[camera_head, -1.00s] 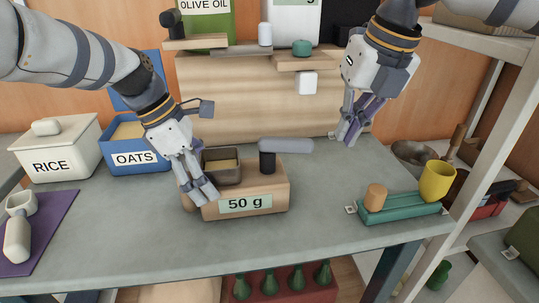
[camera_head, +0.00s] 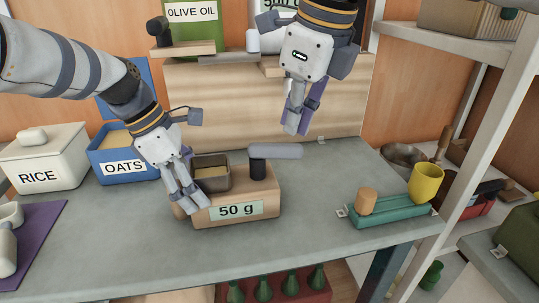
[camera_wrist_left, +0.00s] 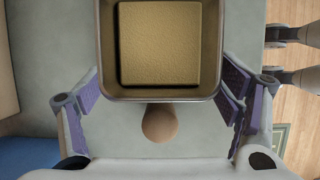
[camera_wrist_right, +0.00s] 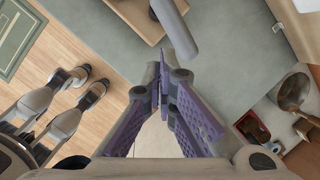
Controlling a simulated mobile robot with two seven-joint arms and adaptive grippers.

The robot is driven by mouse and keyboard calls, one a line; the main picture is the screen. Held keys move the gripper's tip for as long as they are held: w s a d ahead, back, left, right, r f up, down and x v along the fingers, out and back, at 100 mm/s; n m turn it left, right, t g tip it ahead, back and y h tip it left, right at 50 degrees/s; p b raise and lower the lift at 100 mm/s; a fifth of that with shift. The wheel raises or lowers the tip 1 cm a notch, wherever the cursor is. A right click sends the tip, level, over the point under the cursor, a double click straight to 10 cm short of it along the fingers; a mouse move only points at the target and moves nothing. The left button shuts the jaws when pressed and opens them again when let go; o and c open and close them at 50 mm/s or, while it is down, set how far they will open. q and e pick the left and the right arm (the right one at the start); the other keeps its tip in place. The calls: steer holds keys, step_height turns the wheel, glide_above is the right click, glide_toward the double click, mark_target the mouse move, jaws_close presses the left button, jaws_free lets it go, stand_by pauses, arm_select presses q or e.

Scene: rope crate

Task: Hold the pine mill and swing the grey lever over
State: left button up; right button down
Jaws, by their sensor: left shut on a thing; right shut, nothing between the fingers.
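The pine mill (camera_head: 268,191) is a low wooden block with a "50 g" label, standing on the grey counter. A square grey-brown hopper (camera_head: 212,177) with tan contents sits on its top. The grey lever (camera_head: 277,151) sits on a dark post and points right. My left gripper (camera_head: 187,210) is shut on the mill's left end; in the left wrist view its fingers flank the hopper (camera_wrist_left: 108,70) and a round wooden knob (camera_wrist_left: 160,122). My right gripper (camera_head: 292,130) is shut and empty, above and apart from the lever, which also shows in the right wrist view (camera_wrist_right: 176,32).
A teal tray (camera_head: 391,216) with a wooden peg and a yellow cup (camera_head: 426,184) stands to the right. Rice (camera_head: 45,160) and oats (camera_head: 123,165) containers stand left. A wooden shelf unit (camera_head: 340,100) rises behind.

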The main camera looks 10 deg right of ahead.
mark_target(291, 150)
arm_select(q)
steer(key=shift+f, duration=0.15)
arm_select(e)
step_height(291, 150, down, 9)
stand_by(1.4)
steer(key=shift+w+d, duration=0.25)
steer(key=shift+w, duration=0.8)
steer(key=shift+w+d, duration=0.25)
steer(key=shift+w, duration=0.75)
steer(key=shift+s+r, duration=0.1)
steer(key=shift+r, duration=0.1)
